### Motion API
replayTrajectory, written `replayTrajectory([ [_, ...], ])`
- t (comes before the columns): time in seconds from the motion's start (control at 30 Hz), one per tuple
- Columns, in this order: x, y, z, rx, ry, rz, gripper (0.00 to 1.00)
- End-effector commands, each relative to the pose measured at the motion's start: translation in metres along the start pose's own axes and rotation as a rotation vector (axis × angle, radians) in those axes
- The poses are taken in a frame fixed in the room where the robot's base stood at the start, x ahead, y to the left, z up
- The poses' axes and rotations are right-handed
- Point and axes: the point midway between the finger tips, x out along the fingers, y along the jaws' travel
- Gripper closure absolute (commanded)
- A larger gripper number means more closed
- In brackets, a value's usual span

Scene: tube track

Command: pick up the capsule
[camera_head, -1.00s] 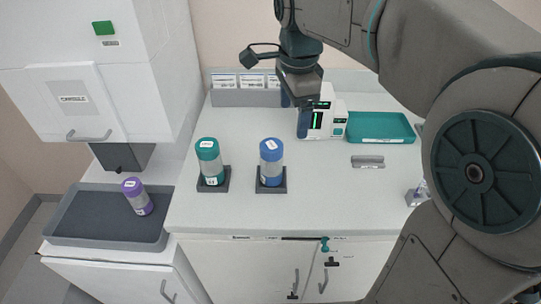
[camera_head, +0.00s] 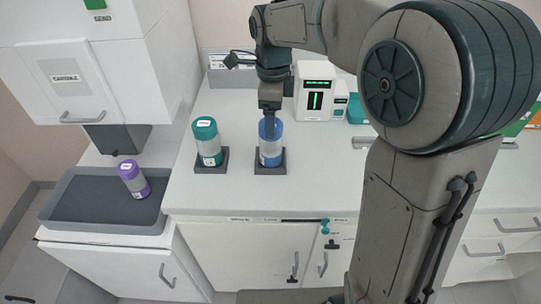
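Three capsules with clear bodies are in view. A blue-capped capsule (camera_head: 271,152) stands upright in a dark square holder (camera_head: 270,170) on the counter. A teal-capped capsule (camera_head: 207,146) stands upright in another dark holder to its left. A purple-capped capsule (camera_head: 133,181) leans in the grey tray at the left. My gripper (camera_head: 269,122) points down at the blue-capped capsule, with a finger overlapping its cap in the picture. The fingers line up in this view, so their spread is hidden, and I cannot tell whether they touch the cap.
A grey tray (camera_head: 75,211) lies below the white dispenser cabinet (camera_head: 70,85). A white device (camera_head: 314,91) with a green display stands behind and right of the blue-capped capsule. A teal tray (camera_head: 357,109) is mostly hidden by my arm. The counter front is clear.

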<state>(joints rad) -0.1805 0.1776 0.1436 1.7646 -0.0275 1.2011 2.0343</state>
Motion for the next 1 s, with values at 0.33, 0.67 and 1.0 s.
replayTrajectory([
  [0.33,0.045,0.003,0.002,0.0,0.001,0.003,0.21],
  [0.67,0.052,0.003,0.002,0.0,0.0,0.0,0.21],
  [1.0,0.052,0.003,0.002,0.0,0.0,0.0,0.78],
])
